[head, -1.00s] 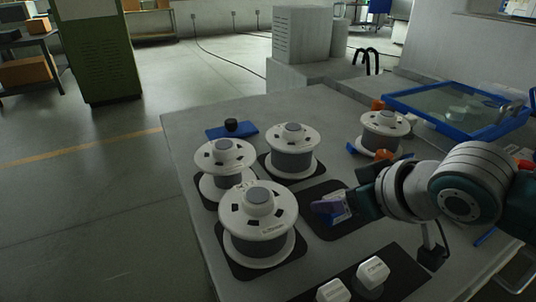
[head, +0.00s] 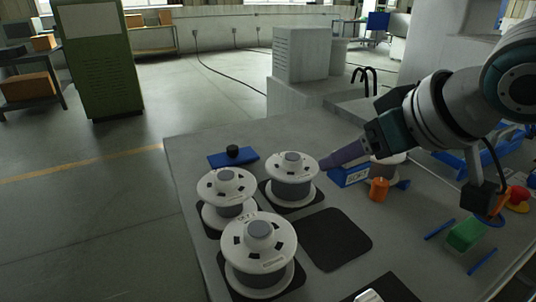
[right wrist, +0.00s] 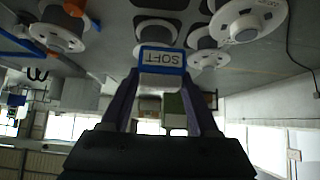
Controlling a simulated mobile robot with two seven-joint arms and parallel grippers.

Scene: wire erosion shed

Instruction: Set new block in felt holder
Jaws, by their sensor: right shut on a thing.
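My right gripper (head: 330,163), with purple fingers, is shut on a blue block with a white SOFT label (head: 350,176). It holds the block above the table, near the back spool. In the right wrist view the SOFT block (right wrist: 162,60) sits between the fingertips, its lettering upside down. An empty dark square mat (head: 336,240) lies to the front of it. I cannot tell which thing is the felt holder. A blue pad with a black knob (head: 233,157) lies at the back left. My left gripper is not in view.
White-flanged spools (head: 258,256), (head: 226,198) and (head: 291,180) stand on dark mats at left. Another spool (head: 388,172) is partly behind my arm. An orange cylinder (head: 378,190), a green block (head: 466,234) and a red knob (head: 518,198) are at right.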

